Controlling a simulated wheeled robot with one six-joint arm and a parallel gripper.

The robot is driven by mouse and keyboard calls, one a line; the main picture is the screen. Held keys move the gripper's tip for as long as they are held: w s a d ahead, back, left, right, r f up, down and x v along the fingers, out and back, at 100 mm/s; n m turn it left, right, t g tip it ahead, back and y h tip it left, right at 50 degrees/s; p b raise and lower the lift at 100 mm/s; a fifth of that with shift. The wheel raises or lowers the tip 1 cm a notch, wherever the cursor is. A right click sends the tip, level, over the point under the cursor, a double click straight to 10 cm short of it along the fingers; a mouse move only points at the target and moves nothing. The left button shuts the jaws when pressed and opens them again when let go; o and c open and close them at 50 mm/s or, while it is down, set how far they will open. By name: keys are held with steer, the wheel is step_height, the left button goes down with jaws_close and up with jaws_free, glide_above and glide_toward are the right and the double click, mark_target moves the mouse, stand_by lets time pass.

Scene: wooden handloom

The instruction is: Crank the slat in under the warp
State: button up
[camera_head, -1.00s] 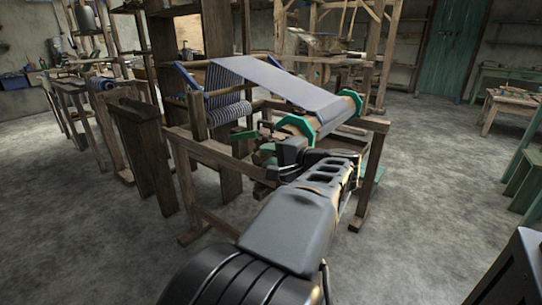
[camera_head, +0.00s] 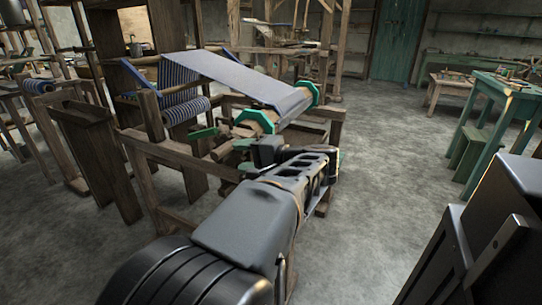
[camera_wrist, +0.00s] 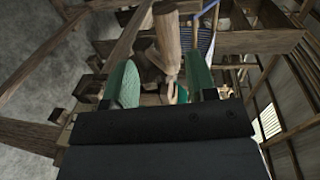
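The wooden loom carries a blue-grey warp (camera_head: 225,72). It runs from a blue-striped part (camera_head: 182,82) at the left down to a roller with a green near end plate (camera_head: 256,121) and a green far end plate (camera_head: 313,92). My gripper (camera_head: 262,150) is just below and in front of the near end plate. I cannot make out the slat.
The loom's wooden side rail (camera_head: 175,153) and posts are left of my arm. A green table (camera_head: 500,95) with a green bench (camera_head: 474,140) stands at the right. Grey floor (camera_head: 385,165) is clear between the loom and the table.

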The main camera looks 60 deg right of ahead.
steer(key=s+r+p, duration=0.1)
steer(key=s+p, duration=0.1)
steer(key=s, duration=0.7)
steer(key=shift+a+r, duration=0.15)
steer(key=shift+r, duration=0.15)
